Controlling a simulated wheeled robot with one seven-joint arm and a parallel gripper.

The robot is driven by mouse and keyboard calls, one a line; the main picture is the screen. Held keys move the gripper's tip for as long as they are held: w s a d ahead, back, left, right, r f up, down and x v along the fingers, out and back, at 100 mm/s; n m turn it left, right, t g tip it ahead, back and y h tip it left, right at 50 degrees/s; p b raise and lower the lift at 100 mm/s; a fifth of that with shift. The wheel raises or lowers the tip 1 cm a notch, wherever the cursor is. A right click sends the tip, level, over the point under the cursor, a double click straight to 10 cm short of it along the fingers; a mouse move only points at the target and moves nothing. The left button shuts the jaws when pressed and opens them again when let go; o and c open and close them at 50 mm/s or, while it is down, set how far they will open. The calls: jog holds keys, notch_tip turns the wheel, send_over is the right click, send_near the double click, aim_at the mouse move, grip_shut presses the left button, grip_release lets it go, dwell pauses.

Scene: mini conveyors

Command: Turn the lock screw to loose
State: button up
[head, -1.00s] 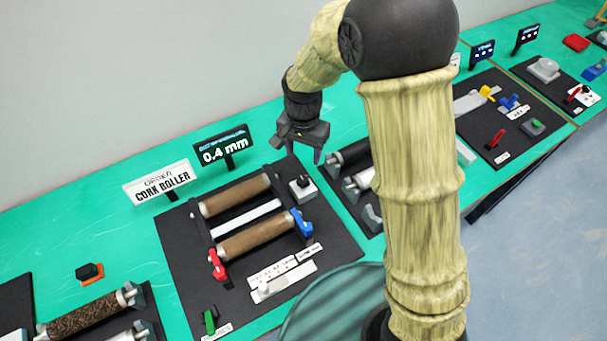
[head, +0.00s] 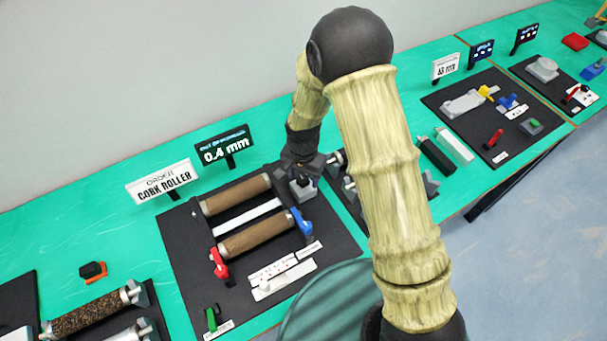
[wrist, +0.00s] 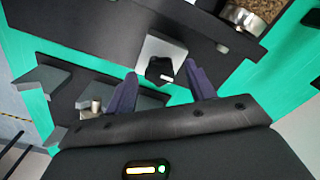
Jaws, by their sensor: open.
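A black knob (wrist: 159,69) with a pale mark sits on a light grey block (wrist: 151,50), and it looks like the lock screw. In the head view the block (head: 305,194) stands at the right back of the cork roller board, with its knob mostly hidden by my gripper. My gripper (wrist: 163,72) is open, its two dark fingers pointing towards the block. In the wrist view the knob lies between the fingertips, with gaps to both sides. Whether the fingers reach down to its height I cannot tell. In the head view my gripper (head: 299,176) is above the block.
Two brown rollers (head: 255,236) lie on the black board, with a red lever (head: 219,264) and a blue lever (head: 301,222). A neighbouring board with grey holders (wrist: 60,85) is close by. Signs read "CORK ROLLER" (head: 163,185) and "0.4 mm" (head: 225,149).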

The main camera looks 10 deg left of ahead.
jog(key=c, duration=1)
jog(key=shift+o, duration=0.2)
jog(key=shift+n, duration=0.3)
jog(key=n, duration=0.4)
jog(key=shift+n+b, duration=0.35)
jog(key=shift+n, duration=0.05)
jog(key=n, duration=0.5)
jog(key=shift+r, duration=0.1)
jog(key=n, duration=0.6)
jog(key=n+p, duration=0.1)
jog(key=n, duration=0.3)
jog(key=shift+a+n, duration=0.1)
jog(key=shift+n, duration=0.3)
